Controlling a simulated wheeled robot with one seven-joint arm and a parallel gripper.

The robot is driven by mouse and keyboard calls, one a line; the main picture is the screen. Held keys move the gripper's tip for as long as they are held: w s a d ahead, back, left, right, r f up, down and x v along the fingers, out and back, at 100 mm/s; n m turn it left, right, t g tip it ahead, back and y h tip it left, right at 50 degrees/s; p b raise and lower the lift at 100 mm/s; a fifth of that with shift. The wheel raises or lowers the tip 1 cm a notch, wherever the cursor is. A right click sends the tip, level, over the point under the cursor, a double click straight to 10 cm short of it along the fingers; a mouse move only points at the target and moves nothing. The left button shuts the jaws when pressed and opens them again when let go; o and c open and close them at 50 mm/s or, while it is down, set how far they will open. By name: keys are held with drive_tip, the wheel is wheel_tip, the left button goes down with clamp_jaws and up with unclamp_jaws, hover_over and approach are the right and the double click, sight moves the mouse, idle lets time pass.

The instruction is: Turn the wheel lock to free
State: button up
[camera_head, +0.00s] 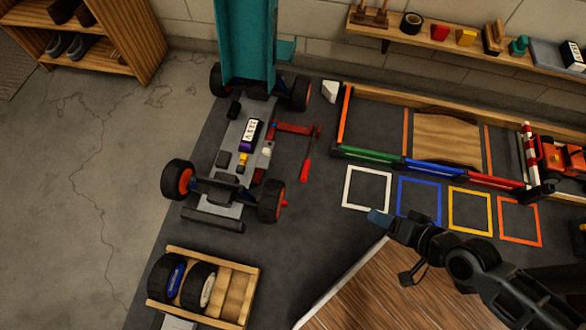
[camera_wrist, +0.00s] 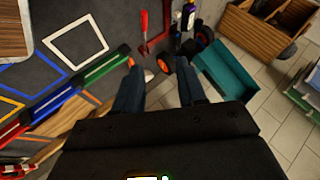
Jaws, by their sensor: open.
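The RC racecar (camera_head: 235,150) stands on the dark mat at centre left, a teal upright part at its far end. A small red knob (camera_head: 285,204) shows at the hub of its near right wheel (camera_head: 270,201). A red bar with a red handle (camera_head: 304,170) lies beside the chassis; the handle also shows in the wrist view (camera_wrist: 144,22). I cannot tell which red part is the wheel lock, or its setting. My gripper (camera_head: 379,218) is right of the car, apart from it, near the white square. In the wrist view its fingers (camera_wrist: 158,82) are open and empty.
A wooden tray (camera_head: 254,295) holds two spare wheels at the front. White, blue, yellow and orange outlined squares (camera_head: 469,211) lie right, before a wooden rack with coloured bars (camera_head: 434,168). A wooden-topped surface (camera_head: 350,295) stands near front. Mat between gripper and car is mostly clear.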

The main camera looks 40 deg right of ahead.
wheel_tip(320, 180, down, 14)
drive_tip(key=w+m+g+y+b, duration=0.1)
drive_tip(key=w+m+b, duration=0.2)
drive_tip(key=m+b, duration=0.1)
drive_tip(key=m+t+y+b, duration=0.3)
drive_tip(key=m+y+b, duration=0.4)
drive_tip(key=m+b, duration=0.65)
approach(284, 204)
drive_tip(key=b+x, duration=0.3)
drive_tip(key=x, duration=0.4)
drive_tip(key=shift+w+d+f, duration=0.25)
drive_tip(key=shift+w+f, duration=0.05)
drive_tip(key=shift+f, duration=0.05)
clamp_jaws()
